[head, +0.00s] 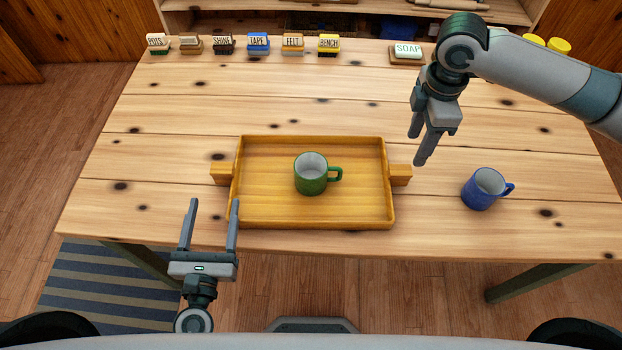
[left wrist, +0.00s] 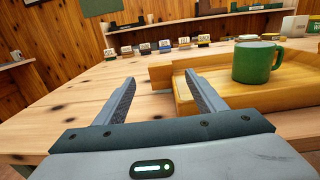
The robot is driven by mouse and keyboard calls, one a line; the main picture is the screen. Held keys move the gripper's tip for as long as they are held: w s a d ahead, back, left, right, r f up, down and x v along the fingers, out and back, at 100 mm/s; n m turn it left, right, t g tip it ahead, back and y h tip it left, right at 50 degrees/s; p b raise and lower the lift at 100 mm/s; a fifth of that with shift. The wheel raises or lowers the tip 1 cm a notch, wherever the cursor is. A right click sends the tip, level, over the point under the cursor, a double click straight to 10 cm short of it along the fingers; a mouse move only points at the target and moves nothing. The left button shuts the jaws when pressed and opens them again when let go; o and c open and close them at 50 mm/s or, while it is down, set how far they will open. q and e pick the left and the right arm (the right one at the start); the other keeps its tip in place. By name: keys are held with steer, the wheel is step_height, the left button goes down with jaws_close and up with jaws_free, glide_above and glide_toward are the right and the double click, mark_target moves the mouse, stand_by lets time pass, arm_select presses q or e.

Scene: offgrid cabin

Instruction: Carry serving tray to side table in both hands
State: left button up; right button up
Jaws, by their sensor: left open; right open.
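The wooden serving tray (head: 265,215) lies flat on the table, with a block handle on its left (head: 222,173) and right (head: 401,175) ends. A green mug (head: 310,176) stands upright in it; the mug also shows in the left wrist view (left wrist: 254,64), with the tray (left wrist: 240,98) under it. My left gripper (head: 213,202) is open and empty, near the table's front edge, at the tray's near left corner. My right gripper (head: 416,148) is open and empty, above the table just beyond the tray's right handle. I cannot identify a side table in these views.
A blue mug (head: 482,190) stands on the table right of the tray. Small labelled blocks (head: 258,43) line the table's far edge, with a soap block (head: 407,52) to their right. The table left of the tray is clear. A striped rug (head: 110,290) lies at lower left.

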mark_target(220, 174)
arm_select(q)
steer(key=w, duration=1.1)
steer(key=shift+w, duration=0.3)
arm_select(e)
step_height(220, 174, down, 12)
steer(key=shift+r, duration=0.15)
arm_select(q)
steer(key=c, duration=1.4)
arm_select(e)
jaws_close()
steer(key=shift+r, duration=0.1)
